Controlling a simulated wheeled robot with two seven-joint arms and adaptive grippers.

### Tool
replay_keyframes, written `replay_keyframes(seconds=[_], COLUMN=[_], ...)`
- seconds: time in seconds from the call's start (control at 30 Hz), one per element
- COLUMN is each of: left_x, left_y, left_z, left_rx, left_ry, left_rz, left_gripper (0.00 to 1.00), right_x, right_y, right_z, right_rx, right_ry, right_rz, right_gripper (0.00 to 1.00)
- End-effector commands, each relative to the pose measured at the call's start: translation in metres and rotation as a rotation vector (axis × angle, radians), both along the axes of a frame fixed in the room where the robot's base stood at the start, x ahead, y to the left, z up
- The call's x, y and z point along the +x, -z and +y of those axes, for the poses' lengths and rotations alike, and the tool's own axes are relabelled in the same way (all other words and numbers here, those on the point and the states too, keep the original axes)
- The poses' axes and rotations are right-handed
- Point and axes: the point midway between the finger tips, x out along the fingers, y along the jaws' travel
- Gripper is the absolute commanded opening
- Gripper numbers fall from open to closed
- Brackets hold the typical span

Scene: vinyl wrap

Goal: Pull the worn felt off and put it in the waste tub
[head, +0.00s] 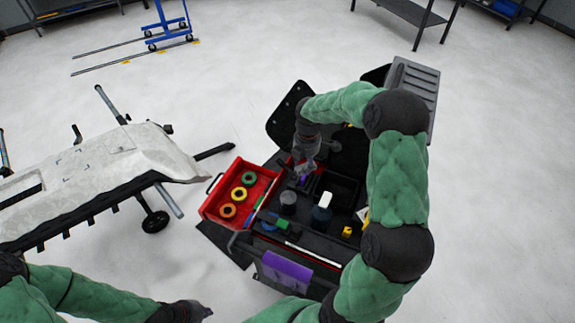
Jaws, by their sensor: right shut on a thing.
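My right gripper (304,174) reaches over the far part of the black cart and points down. It is shut on a small purple thing (303,182), mostly hidden by the fingers. I cannot tell whether this is the felt or a tool that bears it. My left gripper (205,312) is low at the bottom edge, away from the cart; its fingers are too small and dark to read. A black open-topped bin (341,187) sits in the cart just right of my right gripper. I cannot tell whether it is the waste tub.
A red tray (212,208) holds green, yellow and orange tape rolls. A white-bodied bottle (322,208), a dark grey cup (288,199) and a yellow item (347,231) stand on the cart. A purple panel (287,270) hangs in front. A pale car panel (100,165) rests on a stand at left.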

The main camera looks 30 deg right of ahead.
Motion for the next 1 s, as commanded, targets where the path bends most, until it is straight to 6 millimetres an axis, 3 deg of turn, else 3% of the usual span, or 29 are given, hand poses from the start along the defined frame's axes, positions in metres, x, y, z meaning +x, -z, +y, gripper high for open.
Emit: replay_keyframes(seconds=[0.2,0.5,0.7,1.0], left_x=[0.0,0.0,0.0,0.0], left_y=[0.02,0.038,0.042,0.049], left_z=[0.0,0.0,0.0,0.0], left_rx=[0.0,0.0,0.0,0.0], left_ry=[0.0,0.0,0.0,0.0], left_rz=[0.0,0.0,0.0,0.0], left_gripper=[0.0,0.0,0.0,0.0], right_x=[-0.023,-0.054,-0.063,-0.064], right_y=[0.028,0.051,0.056,0.065], right_z=[-0.051,-0.103,-0.116,-0.118], right_rx=[-0.002,-0.008,-0.01,-0.01], right_ry=[0.355,0.758,0.871,0.884], right_rz=[0.006,0.007,0.007,0.007], right_gripper=[0.28,0.28,0.28,0.28])
